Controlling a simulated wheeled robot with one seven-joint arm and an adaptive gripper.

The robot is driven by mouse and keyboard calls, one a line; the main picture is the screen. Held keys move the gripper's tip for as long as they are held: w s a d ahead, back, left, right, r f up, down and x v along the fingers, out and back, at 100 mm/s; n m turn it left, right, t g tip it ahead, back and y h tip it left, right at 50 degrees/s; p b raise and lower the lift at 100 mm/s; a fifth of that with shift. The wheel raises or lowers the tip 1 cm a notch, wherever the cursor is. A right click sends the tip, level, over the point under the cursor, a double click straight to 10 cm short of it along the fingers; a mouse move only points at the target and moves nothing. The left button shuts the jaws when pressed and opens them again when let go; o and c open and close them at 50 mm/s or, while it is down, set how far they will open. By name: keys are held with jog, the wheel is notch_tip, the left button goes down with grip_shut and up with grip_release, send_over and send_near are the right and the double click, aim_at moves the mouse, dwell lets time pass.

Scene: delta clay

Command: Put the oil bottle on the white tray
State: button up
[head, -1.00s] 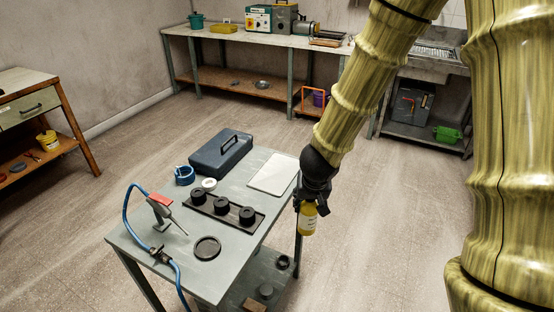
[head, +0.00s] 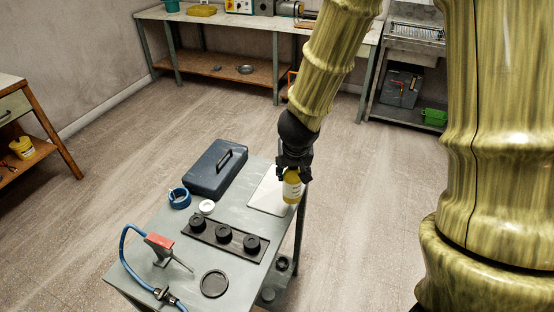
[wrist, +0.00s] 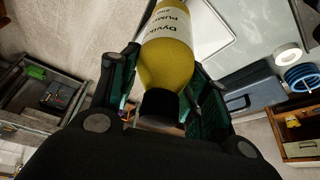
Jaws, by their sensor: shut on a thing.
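The oil bottle (head: 292,187) is yellow with a white label and a dark cap. My gripper (head: 291,165) is shut on it near its top, and the bottle hangs roughly upright. In the head view it overlaps the right part of the white tray (head: 264,197), which lies on the grey table. I cannot tell how high the bottle is above the tray. In the wrist view the bottle (wrist: 168,52) sits between the two fingers (wrist: 160,90), and the white tray (wrist: 205,30) shows beyond it.
A long workbench (head: 255,24) stands behind.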

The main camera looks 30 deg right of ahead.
jog(key=w+d+f+p, duration=0.1)
jog(key=w+d+f, duration=0.1)
jog(key=w, duration=0.4)
jog(key=w+d+f+p, duration=0.2)
jog(key=w+f, duration=0.1)
jog(key=w, duration=0.4)
jog(key=shift+w, duration=0.15)
jog(key=shift+a, duration=0.15)
jog(key=shift+f, duration=0.1)
jog(key=o, duration=1.2)
jog(key=shift+f, duration=0.1)
